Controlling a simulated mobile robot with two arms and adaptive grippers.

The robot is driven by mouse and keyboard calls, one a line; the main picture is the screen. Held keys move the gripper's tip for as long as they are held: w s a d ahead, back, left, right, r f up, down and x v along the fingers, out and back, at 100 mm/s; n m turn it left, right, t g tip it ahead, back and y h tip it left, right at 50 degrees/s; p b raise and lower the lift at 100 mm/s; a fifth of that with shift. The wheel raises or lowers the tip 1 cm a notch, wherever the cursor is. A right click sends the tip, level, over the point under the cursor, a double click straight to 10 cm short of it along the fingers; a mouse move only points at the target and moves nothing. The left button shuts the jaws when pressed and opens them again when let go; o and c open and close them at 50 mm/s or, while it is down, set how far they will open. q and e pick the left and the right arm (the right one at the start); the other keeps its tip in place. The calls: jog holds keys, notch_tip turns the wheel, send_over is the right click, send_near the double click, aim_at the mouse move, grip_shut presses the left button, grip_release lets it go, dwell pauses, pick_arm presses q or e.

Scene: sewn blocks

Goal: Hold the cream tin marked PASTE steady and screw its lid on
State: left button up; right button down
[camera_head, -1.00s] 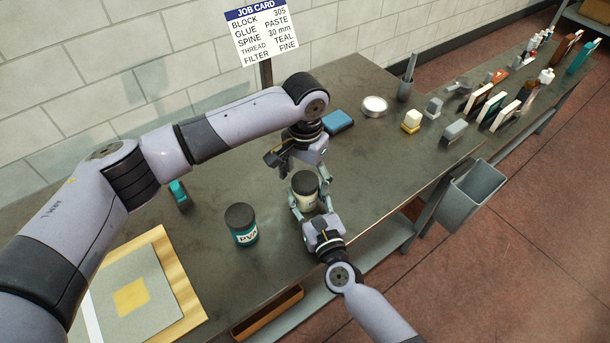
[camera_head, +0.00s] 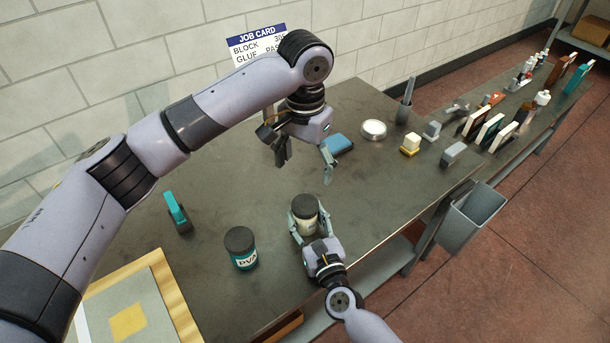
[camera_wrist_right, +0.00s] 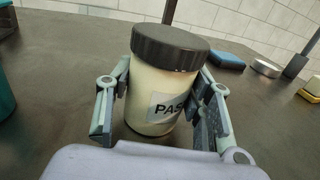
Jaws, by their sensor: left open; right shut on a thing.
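The cream tin (camera_head: 306,226) stands upright on the bench with its dark lid (camera_head: 305,206) on top. In the right wrist view the tin (camera_wrist_right: 146,88) shows a label reading "PAS", and the lid (camera_wrist_right: 170,46) sits level on it; whether it is screwed tight cannot be told. My right gripper (camera_head: 310,228) is shut on the tin's sides, one finger on each side below the lid; it also shows in the right wrist view (camera_wrist_right: 160,110). My left gripper (camera_head: 304,170) is open and empty, above and behind the tin, clear of the lid.
A teal PVA tin (camera_head: 241,250) with a dark lid stands left of the cream tin. A teal tool (camera_head: 177,212), blue block (camera_head: 338,144) and round metal dish (camera_head: 373,130) lie further off. A board (camera_head: 130,310) is at the front left.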

jog(key=c, duration=0.7)
grip_release()
jog(key=shift+s, duration=0.1)
jog(key=v, duration=1.1)
jog(key=shift+s+d, duration=0.15)
jog(key=shift+s, duration=0.25)
